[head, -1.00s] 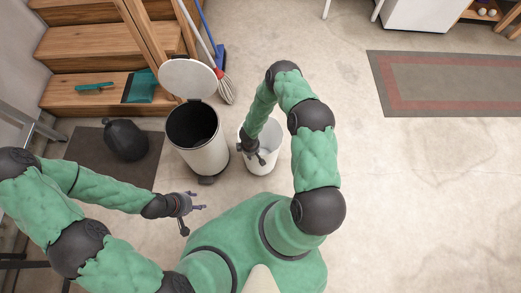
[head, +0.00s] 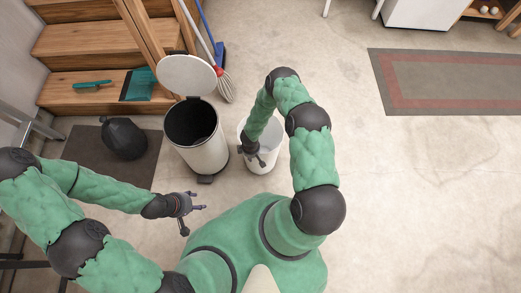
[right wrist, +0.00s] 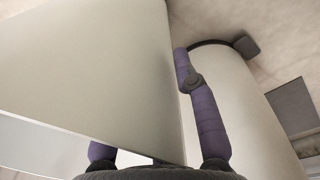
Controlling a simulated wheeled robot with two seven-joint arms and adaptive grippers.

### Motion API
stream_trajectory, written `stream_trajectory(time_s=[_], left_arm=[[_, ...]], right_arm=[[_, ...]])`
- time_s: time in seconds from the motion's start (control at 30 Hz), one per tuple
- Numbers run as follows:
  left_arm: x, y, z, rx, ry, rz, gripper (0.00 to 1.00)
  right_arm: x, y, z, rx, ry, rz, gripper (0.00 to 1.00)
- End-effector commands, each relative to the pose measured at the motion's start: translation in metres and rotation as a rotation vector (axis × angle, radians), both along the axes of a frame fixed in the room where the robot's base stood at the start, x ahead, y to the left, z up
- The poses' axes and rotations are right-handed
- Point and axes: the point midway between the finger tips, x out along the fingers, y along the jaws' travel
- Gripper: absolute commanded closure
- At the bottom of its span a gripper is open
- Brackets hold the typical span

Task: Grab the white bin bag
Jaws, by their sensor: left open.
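An open-topped white container (head: 262,160) stands on the floor right of the pedal bin; I take it for the white bin bag, though its material is unclear. My right gripper (head: 257,154) reaches down at its left rim. In the right wrist view its large pale wall (right wrist: 90,70) fills the left. The fingers of my right gripper (right wrist: 155,120) straddle its edge: one is outside the wall, the other mostly hidden behind it. Whether they press on it cannot be seen. My left gripper (head: 194,205) is open and empty, in front of the pedal bin.
The white pedal bin (head: 206,157) stands close by on the left with its lid (head: 187,75) up and a dark inside. A black bag (head: 124,140) lies on a dark mat (head: 84,145). Wooden stairs (head: 90,46) rise behind. The floor to the right is clear up to a rug (head: 440,80).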

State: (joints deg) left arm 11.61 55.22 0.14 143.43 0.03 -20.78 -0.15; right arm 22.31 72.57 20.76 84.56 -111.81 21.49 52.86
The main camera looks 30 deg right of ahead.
Motion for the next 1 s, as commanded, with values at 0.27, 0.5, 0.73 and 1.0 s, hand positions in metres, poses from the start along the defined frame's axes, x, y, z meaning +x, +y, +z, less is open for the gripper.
stream_trajectory(time_s=[0.27, 0.5, 0.73, 1.0], left_arm=[[0.0000, 0.0000, -0.0044, 0.000, 0.000, 0.000, 0.46], [0.0000, 0.0000, -0.0056, 0.000, 0.000, 0.000, 0.46], [0.0000, 0.0000, -0.0054, 0.000, 0.000, 0.000, 0.46], [0.0000, 0.0000, -0.0054, 0.000, 0.000, 0.000, 0.46]], right_arm=[[-0.0001, 0.0002, -0.0033, 0.000, 0.000, 0.000, 0.70], [0.0002, 0.0000, -0.0039, 0.000, 0.000, 0.000, 0.70], [0.0001, 0.0000, -0.0037, 0.000, 0.000, 0.000, 0.90], [0.0002, 0.0001, -0.0037, 0.000, 0.000, 0.000, 1.00]])
